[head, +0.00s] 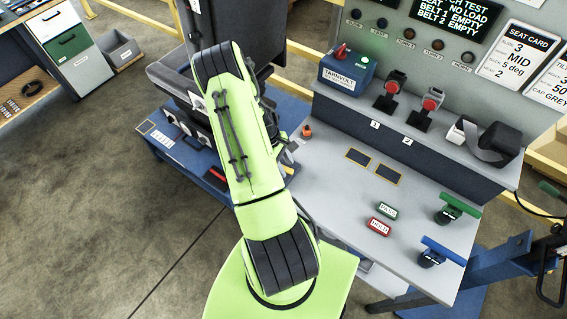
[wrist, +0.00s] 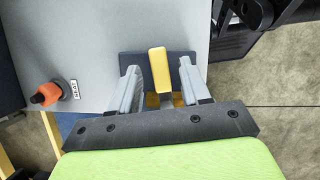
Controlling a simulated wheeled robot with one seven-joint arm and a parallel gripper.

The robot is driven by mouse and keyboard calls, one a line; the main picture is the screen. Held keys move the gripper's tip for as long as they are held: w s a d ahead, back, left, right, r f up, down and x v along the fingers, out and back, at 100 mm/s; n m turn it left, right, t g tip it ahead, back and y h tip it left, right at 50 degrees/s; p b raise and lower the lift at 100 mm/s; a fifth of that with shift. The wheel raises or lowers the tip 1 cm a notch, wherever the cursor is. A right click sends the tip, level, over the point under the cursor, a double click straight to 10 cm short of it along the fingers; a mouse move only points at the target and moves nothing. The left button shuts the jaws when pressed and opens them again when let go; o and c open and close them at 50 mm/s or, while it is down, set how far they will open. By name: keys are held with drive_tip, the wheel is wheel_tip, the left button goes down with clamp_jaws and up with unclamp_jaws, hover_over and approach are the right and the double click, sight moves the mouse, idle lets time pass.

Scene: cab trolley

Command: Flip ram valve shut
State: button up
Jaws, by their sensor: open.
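A yellow lever (wrist: 159,70), which looks like the ram valve's handle, stands on a dark plate (wrist: 184,66) at the edge of the grey bench top in the wrist view. My gripper (wrist: 160,66) is open, with one finger on each side of the lever. A gap shows between the lever and each finger. The lever's lower part and base are partly hidden by my gripper. In the head view my arm hides the valve, and only a little of my gripper shows beside the arm.
An orange knob (wrist: 46,94) with a SEAT label stands left of my gripper; it also shows in the head view (head: 306,131). The grey bench top (head: 335,190) is mostly clear. Green (head: 387,211) and red (head: 380,227) labelled blocks lie further right. A dark seat stands behind my arm.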

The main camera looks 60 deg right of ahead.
clamp_jaws()
drive_tip(key=shift+a+f+m+y+b, duration=0.15)
drive_tip(key=shift+m+y+b, duration=0.15)
drive_tip(key=shift+m+b, duration=0.5)
drive_tip(key=shift+a+r, duration=0.2)
unclamp_jaws()
drive_tip(key=v, duration=1.5)
drive_tip(key=shift+w+d+r, duration=0.15)
drive_tip(key=shift+w+r, duration=0.05)
drive_tip(key=shift+r, duration=0.15)
